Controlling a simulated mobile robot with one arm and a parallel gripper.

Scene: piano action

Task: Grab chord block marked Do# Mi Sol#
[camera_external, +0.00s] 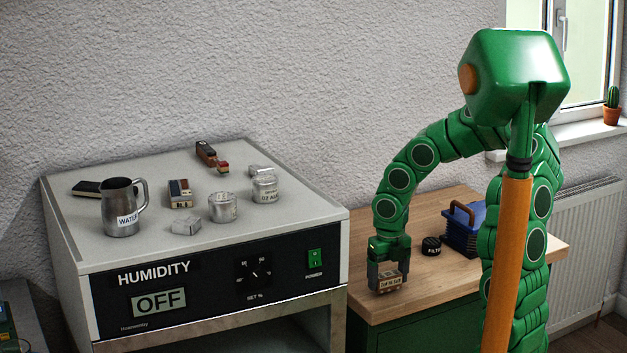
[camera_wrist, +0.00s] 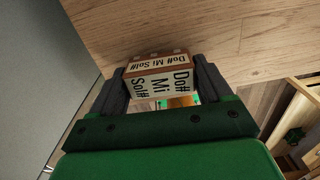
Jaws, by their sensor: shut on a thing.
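The chord block marked Do# Mi Sol# (camera_wrist: 160,82) is brown with white labels and sits between the two dark fingers of my gripper (camera_wrist: 160,88) in the wrist view. The label reads on two of its faces. In the external view my gripper (camera_external: 388,276) is shut on the block (camera_external: 389,283), over the front left part of the wooden top. I cannot tell whether the block touches the wood or hangs just above it.

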